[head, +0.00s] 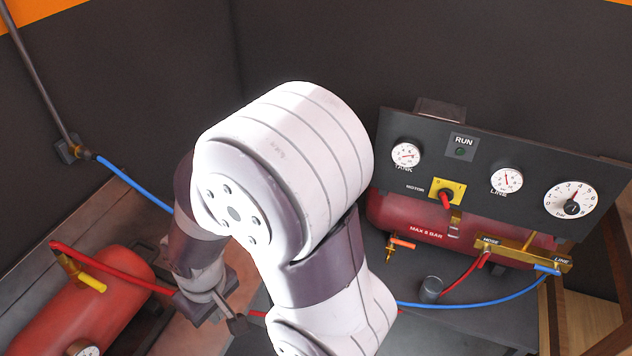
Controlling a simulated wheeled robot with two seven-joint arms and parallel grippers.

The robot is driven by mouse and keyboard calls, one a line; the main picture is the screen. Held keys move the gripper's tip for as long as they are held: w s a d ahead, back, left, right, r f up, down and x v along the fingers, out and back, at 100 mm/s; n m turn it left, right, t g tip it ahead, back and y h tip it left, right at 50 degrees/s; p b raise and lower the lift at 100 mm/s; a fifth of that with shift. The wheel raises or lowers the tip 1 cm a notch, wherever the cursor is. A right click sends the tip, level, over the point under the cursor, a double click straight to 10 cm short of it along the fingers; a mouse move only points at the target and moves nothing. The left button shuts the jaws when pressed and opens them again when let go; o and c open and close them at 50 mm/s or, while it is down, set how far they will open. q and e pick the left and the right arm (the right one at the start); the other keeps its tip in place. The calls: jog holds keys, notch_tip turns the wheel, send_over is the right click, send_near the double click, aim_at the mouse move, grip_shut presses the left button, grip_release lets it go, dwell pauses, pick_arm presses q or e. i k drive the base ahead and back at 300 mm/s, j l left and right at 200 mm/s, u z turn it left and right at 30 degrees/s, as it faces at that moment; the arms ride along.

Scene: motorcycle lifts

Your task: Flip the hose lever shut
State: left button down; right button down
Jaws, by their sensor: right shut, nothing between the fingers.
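A brass manifold (520,256) with HOSE and LINE labels sits at the right, below the dark gauge panel. My right gripper (236,322) is shut and empty at the lower left, far left of the manifold, close to the red hose (115,275). Whether it touches the hose I cannot tell. My left gripper is out of view.
The gauge panel (470,150) carries dials and a red motor switch (446,199). A red MAX 8 BAR tank (400,220) lies behind it. A red tank (50,315) with a yellow lever (90,283) is at left. A blue hose (450,305) crosses the bench. My right arm hides the middle.

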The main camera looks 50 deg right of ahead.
aim_at(484, 259)
jog(key=k+z, duration=0.3)
jog(key=z, duration=0.2)
jog(key=k+l+z, duration=0.2)
jog(key=z, duration=0.3)
jog(key=i+l+z, duration=0.1)
jog(key=z, duration=0.3)
jog(key=i+l+z, duration=0.1)
jog(key=z, duration=0.3)
jog(key=i+z, duration=0.2)
jog(key=z, duration=0.2)
jog(key=i+z, duration=0.15)
jog(key=z, duration=0.25)
jog(key=i+z, duration=0.15)
jog(key=z, duration=0.25)
